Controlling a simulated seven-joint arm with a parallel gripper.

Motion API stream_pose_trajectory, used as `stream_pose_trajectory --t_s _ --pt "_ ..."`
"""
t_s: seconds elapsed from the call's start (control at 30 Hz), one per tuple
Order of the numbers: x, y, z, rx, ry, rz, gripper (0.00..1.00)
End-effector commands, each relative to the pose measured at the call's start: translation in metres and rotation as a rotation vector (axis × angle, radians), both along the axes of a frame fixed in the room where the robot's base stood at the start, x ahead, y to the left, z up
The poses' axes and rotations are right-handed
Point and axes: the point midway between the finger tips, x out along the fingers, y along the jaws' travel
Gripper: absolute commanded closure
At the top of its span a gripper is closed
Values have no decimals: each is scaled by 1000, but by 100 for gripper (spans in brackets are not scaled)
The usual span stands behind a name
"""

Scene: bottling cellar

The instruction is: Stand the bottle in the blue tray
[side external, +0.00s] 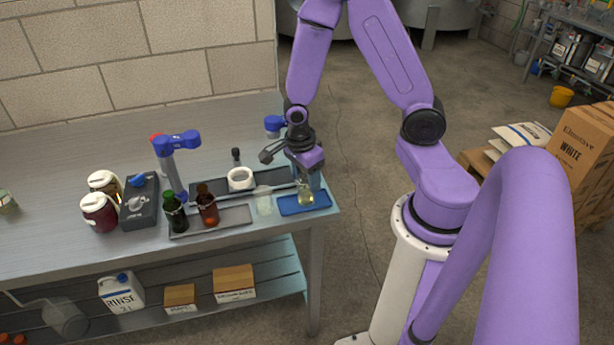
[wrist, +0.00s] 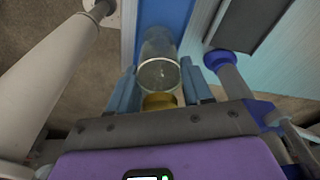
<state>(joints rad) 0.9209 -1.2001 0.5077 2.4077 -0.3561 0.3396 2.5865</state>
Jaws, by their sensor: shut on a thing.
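A clear glass bottle (side external: 306,192) with a yellowish tint is upright at the right end of the bench, within the outline of the blue tray (side external: 322,201). My gripper (side external: 304,176) is above the tray and shut on the bottle. In the wrist view the bottle (wrist: 158,72) sits between the two blue fingers of my gripper (wrist: 158,88), with the blue tray (wrist: 170,14) beyond it. I cannot tell whether the bottle's base touches the tray floor.
A grey tray (side external: 243,215) beside the blue one bears a green bottle (side external: 175,212) and a brown bottle (side external: 207,207). The bench's right edge is near.

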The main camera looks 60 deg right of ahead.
Motion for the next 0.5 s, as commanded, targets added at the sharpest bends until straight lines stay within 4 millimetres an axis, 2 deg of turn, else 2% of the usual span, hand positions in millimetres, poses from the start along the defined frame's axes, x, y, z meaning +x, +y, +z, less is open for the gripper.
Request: stream_pose_trajectory --t_s 0.1,0.13,0.2,0.5 --pt "0 0 -3 0 1 1 96" --pt "0 0 -3 0 1 1 47" --pt "0 0 -3 -1 1 1 25" --pt "0 0 -2 -1 0 0 25"
